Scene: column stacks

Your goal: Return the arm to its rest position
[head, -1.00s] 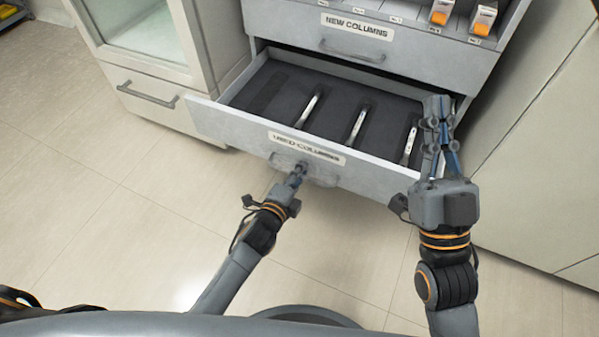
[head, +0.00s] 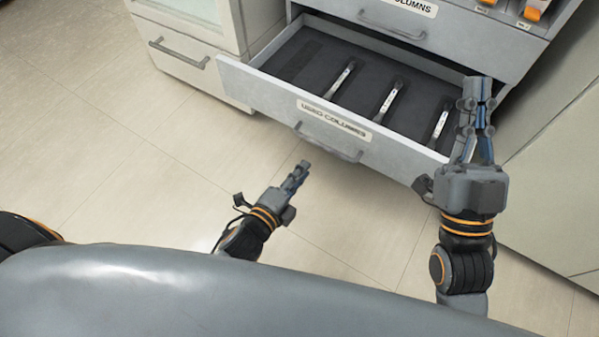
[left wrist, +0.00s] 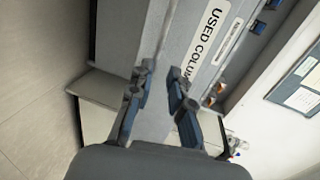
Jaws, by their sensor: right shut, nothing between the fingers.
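My left gripper (head: 301,170) is off the handle (head: 328,145) of the drawer labelled "USED COLUMNS" (head: 300,112), over the floor in front of it. In the left wrist view, its two fingers (left wrist: 160,75) are apart with nothing between them, and the drawer label shows beyond. My right gripper (head: 478,92) is shut and empty, in front of the drawer's right end in the head view. The drawer is pulled open. Three slim white columns lie in its dark insert: left (head: 340,80), middle (head: 388,100) and right (head: 440,122).
Above is a drawer labelled "NEW COLUMNS" (head: 415,6), with orange-and-white items (head: 531,12) on top at the right. A pale cabinet (head: 190,45) stands at left and a light panel (head: 555,180) at right. The tiled floor (head: 110,150) at left is clear.

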